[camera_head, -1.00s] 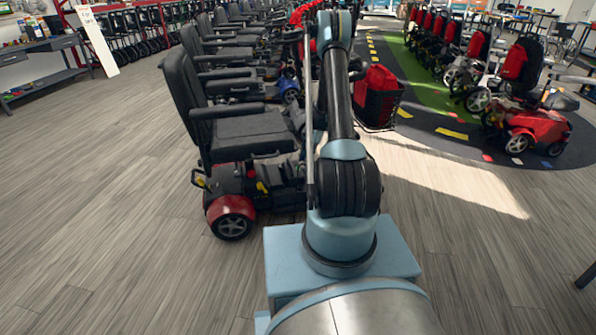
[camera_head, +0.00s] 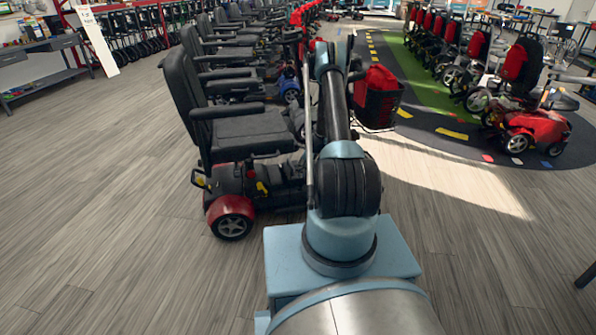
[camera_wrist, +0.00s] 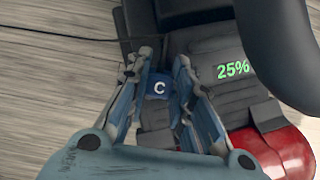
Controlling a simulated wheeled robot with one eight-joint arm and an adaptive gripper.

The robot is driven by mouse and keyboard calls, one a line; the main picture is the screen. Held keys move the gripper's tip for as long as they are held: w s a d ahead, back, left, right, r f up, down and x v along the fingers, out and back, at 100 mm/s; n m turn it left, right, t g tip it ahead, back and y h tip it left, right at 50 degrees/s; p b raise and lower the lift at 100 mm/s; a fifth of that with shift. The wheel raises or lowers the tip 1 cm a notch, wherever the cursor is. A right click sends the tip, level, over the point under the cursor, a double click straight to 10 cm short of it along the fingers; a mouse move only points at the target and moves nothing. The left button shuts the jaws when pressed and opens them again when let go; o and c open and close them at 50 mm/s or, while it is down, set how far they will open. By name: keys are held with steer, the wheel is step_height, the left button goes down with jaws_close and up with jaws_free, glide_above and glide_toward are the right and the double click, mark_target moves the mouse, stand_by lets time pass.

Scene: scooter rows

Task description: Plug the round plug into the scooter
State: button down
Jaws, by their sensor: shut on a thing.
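In the wrist view my gripper (camera_wrist: 162,62) has its two blue fingers on either side of a dark piece with a blue label marked C (camera_wrist: 159,87). I cannot tell whether that label is on the plug or on the scooter behind. The plug's shape is mostly hidden between the fingers. A thin dark cable (camera_wrist: 62,34) runs in from the left towards the fingers. The scooter's dark body (camera_wrist: 200,62), with a green 25% readout, and its red part (camera_wrist: 275,150) lie close beyond. In the head view the nearest scooter (camera_head: 240,140) stands left of my arm, which hides my gripper.
More scooters (camera_head: 225,55) line up behind the nearest one. A row with red seats (camera_head: 478,50) stands at the right beside a dark and green track (camera_head: 435,100). The wooden floor (camera_head: 90,200) at the left is clear.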

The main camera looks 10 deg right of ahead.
steer(key=shift+f, duration=3.2)
steer(key=shift+s+a, duration=0.1)
steer(key=shift+f, duration=0.55)
steer(key=c, duration=1.3)
jaws_free()
steer(key=shift+c, duration=0.2)
steer(key=shift+r, duration=0.1)
steer(key=v, duration=1.1)
steer(key=shift+r, duration=0.25)
